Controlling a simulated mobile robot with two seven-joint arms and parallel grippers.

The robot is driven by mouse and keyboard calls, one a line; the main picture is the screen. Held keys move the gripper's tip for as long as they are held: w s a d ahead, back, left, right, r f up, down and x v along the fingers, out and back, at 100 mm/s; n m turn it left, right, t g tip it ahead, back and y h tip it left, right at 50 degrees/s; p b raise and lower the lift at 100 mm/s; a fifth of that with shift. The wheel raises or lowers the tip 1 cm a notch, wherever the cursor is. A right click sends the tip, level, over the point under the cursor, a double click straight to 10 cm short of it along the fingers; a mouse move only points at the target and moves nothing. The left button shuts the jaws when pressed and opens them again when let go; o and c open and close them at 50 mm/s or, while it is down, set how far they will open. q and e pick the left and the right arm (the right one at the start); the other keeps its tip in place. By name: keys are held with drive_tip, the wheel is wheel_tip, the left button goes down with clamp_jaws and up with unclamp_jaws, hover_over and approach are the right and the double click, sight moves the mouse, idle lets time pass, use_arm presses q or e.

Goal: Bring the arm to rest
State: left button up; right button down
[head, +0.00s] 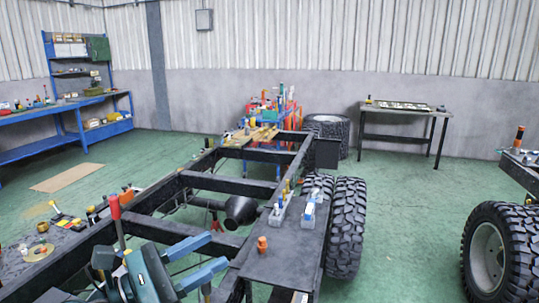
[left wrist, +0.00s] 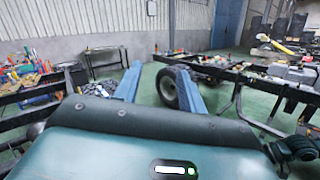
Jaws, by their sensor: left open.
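My left gripper (head: 217,249) is at the lower left of the head view, its two blue fingers pointing right and spread apart with nothing between them. It is over the dark chassis frame (head: 230,184), left of a flat black plate (head: 285,250). In the left wrist view, the blue fingers of the left gripper (left wrist: 160,67) are also apart and empty, with a wheel (left wrist: 167,88) visible beyond them. The dark green gripper body fills the lower part of that view. My right gripper is not in view.
An orange object (head: 262,244) stands on the plate. A red-handled tool (head: 115,208) rises beside my left arm. A large tyre (head: 346,228) is right of the plate. A second wheeled frame (head: 520,165) is at the right edge. Green floor (head: 410,210) is clear between them.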

use_arm(q)
drive_tip(key=w+a+f+n+t+y, duration=0.1)
drive_tip(key=a+n+t+y, duration=0.4)
drive_tip(key=n, duration=0.7)
drive_tip(key=w+a+f+n+t+y, duration=0.1)
drive_tip(key=a+n+t+y, duration=0.35)
drive_tip(key=n+y, duration=0.6)
drive_tip(key=s+a+f+n+g+y, duration=0.2)
drive_tip(key=s+f+n+g, duration=0.15)
drive_tip(key=f+n, duration=0.45)
drive_tip(key=s+a+f+n+g+y, duration=0.2)
drive_tip(key=a+f+n+g, duration=0.15)
drive_tip(key=f+n, duration=0.4)
drive_tip(key=s+d+f+n+g+h, duration=0.1)
drive_tip(key=s+d+f+n+g, duration=0.1)
drive_tip(key=s+f+n+g, duration=0.45)
drive_tip(key=s+d+f+n+g+h, duration=0.2)
drive_tip(key=s+d+f+n+g, duration=0.15)
drive_tip(key=s, duration=0.65)
drive_tip(key=w+d+f+t+h+b, duration=0.1)
drive_tip(key=w+d+f+t+b, duration=0.1)
drive_tip(key=f, duration=0.3)
drive_tip(key=w+d+f+m+t+h+b, duration=0.1)
drive_tip(key=w+d+f+t+h, duration=0.1)
drive_tip(key=w+d+f+t, duration=0.1)
wheel_tip(320, 180, down, 3)
drive_tip(key=shift+w+d+r+t+b, duration=0.2)
drive_tip(key=shift+w+d+t+b, duration=0.15)
drive_tip(key=shift+d+t, duration=0.3)
